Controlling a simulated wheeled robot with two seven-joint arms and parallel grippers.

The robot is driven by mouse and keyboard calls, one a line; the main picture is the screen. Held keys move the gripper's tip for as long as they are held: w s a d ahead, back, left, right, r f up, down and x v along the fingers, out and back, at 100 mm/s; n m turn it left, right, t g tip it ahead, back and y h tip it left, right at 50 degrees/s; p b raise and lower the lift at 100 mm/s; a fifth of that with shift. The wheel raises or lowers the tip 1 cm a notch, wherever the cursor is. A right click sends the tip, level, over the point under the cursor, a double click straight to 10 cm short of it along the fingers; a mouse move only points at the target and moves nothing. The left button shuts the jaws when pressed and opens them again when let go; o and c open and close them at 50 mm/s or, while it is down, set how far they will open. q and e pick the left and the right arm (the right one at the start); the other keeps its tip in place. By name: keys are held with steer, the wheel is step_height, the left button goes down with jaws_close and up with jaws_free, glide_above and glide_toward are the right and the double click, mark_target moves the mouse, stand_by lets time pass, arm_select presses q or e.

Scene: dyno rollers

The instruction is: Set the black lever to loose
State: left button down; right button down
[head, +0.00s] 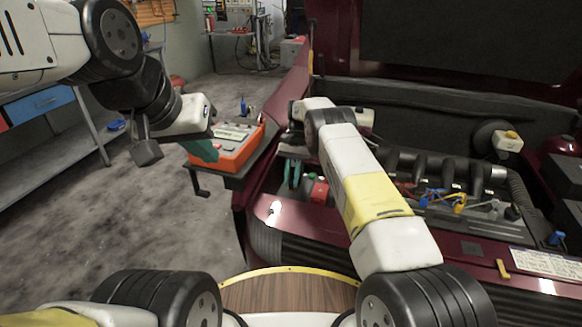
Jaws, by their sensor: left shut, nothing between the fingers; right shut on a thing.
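My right gripper (291,172) reaches down into the left side of the car's engine bay. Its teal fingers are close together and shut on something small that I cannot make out. A red part (318,190) sits just right of these fingers. I cannot pick out the black lever; the fingers and my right arm cover part of that spot. My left gripper (200,149) is shut and empty, with its teal fingers beside the left edge of the orange device, outside the car.
The orange device (240,146) stands on a dark stand (236,177) left of the car. The maroon front edge (335,238) borders the engine bay. Blue and yellow clips (440,199) lie on the engine at the right.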

stand_by(0.6)
steer(key=c, duration=1.3)
jaws_free()
steer(key=shift+w, duration=0.1)
